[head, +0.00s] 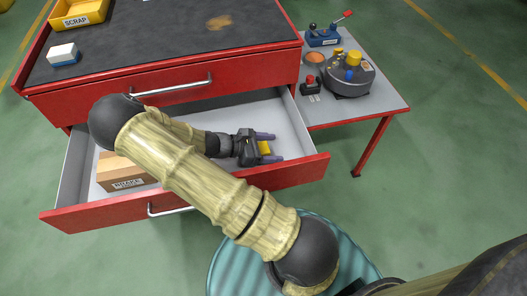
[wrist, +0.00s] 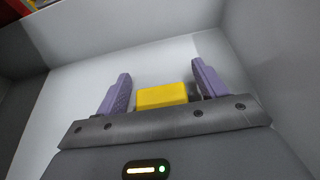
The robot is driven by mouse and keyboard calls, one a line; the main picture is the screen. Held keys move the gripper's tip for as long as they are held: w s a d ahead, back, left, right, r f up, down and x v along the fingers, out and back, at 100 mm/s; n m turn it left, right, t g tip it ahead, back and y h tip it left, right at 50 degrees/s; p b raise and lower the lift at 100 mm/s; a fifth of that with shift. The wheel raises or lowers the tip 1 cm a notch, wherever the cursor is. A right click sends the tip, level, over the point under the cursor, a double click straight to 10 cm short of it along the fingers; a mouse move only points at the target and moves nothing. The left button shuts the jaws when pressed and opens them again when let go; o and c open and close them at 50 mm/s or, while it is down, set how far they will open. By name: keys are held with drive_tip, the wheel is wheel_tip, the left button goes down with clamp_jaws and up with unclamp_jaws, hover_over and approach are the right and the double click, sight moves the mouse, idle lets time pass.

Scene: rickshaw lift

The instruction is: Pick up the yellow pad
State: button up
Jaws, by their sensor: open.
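The yellow pad (head: 265,147) lies in the open drawer (head: 284,110), toward its right end. In the wrist view the yellow pad (wrist: 162,95) is a small block on the pale drawer floor. My gripper (head: 269,147) is inside the drawer with its purple fingers open, one on each side of the pad. The lower part of the pad is hidden behind the gripper's body.
The red cabinet (head: 185,86) carries a yellow scrap bin (head: 78,13) and a white-and-blue block (head: 62,54). A side table (head: 385,103) at right holds a round grey device (head: 347,77).

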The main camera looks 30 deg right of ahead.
drive_tip(key=shift+d+f, duration=0.1)
drive_tip(key=shift+d, duration=0.05)
drive_tip(key=shift+c, duration=0.2)
drive_tip(key=c, duration=1)
wheel_tip(320, 180, up, 18)
drive_tip(key=p, duration=0.4)
drive_tip(key=shift+p, duration=0.35)
